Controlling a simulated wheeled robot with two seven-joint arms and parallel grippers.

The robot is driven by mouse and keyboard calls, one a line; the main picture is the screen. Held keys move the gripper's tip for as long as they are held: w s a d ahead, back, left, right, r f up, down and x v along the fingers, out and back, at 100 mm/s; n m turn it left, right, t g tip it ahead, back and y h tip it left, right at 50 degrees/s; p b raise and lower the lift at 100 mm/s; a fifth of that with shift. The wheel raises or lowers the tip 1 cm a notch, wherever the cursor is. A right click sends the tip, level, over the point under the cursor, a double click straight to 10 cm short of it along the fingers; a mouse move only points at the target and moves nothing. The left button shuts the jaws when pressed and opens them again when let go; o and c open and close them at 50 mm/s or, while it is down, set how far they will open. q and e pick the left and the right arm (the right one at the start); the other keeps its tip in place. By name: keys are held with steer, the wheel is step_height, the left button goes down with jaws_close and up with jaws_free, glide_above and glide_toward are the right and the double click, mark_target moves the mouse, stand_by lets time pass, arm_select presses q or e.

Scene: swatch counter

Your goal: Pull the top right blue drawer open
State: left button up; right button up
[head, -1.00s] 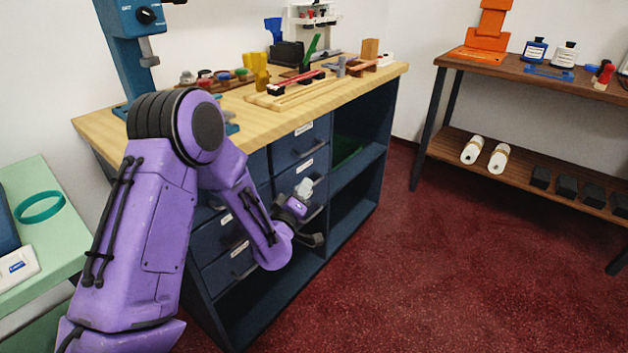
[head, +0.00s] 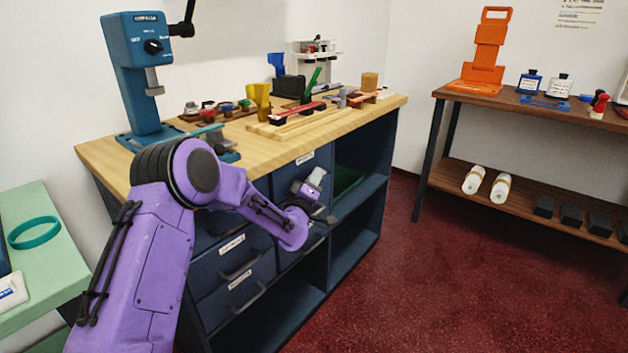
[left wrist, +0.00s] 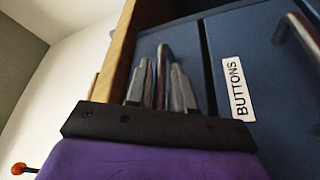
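The top right blue drawer (head: 286,180) is under the wooden counter top, its front flush with the cabinet. My left gripper (head: 322,198) is at its front, over the handle area, and hides the handle in the head view. In the left wrist view the top drawer's front (left wrist: 188,42) lies beside the wooden edge. A grey bar (left wrist: 163,65), which looks like its handle, stands between my left fingers (left wrist: 161,88). I cannot tell whether they touch it. The drawer labelled BUTTONS (left wrist: 285,110) is beside it. My right gripper is not in view.
The counter top (head: 110,155) holds a blue press (head: 147,85) and several small items. Open shelves (head: 355,215) are right of the drawers. The red floor (head: 400,290) in front is clear. A brown table (head: 520,108) stands at the right, a green one (head: 50,265) at the left.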

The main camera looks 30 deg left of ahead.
arm_select(q)
jaws_close()
steer(key=shift+d, duration=0.1)
steer(key=s+d, duration=0.2)
steer(key=d, duration=2.4)
steer(key=shift+d, duration=0.25)
steer(key=shift+s, duration=0.1)
jaws_free()
